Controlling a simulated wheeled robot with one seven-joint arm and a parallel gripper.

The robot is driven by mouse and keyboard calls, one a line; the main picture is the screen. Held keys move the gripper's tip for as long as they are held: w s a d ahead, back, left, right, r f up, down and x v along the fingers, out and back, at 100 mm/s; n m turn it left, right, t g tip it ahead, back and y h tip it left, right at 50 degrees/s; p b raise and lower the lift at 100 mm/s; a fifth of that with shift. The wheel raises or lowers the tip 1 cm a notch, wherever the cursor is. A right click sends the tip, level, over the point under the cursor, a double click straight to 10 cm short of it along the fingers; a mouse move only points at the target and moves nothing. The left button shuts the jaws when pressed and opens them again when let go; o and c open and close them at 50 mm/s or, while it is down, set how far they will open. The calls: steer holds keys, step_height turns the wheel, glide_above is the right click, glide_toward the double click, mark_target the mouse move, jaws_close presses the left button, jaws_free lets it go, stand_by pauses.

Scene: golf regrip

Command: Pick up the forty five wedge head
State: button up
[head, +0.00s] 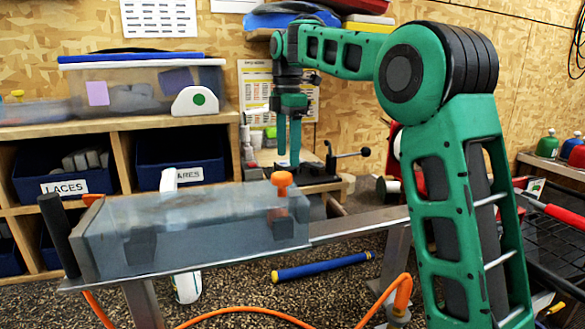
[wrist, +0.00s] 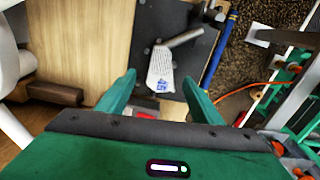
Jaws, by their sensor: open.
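The wedge head (wrist: 161,70) shows in the wrist view as a pale grooved face with a small blue marking and a short metal neck pointing up and right. It lies on a dark flat plate (wrist: 186,58). My gripper (wrist: 159,78) is open, with one green finger on each side of the wedge head in the picture; I cannot tell the height left between them. In the head view, my gripper (head: 289,158) points down over the bench behind the clear tank. I cannot make out the wedge head there.
A clear tank (head: 195,235) with an orange knob (head: 281,179) stands in front on a metal rail. A black lever clamp (head: 330,165) is close to my gripper's right. A red thing (wrist: 145,113) shows below the fingers. A blue rod (head: 322,267) lies on the floor.

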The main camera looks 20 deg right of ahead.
steer(key=shift+f, duration=0.95)
steer(key=c, duration=1.1)
steer(key=shift+c, duration=0.2)
steer(key=shift+r, duration=0.1)
step_height(320, 180, up, 4)
steer(key=s+a+r, duration=0.7)
steer(key=s+a, duration=0.1)
steer(key=shift+a, duration=0.25)
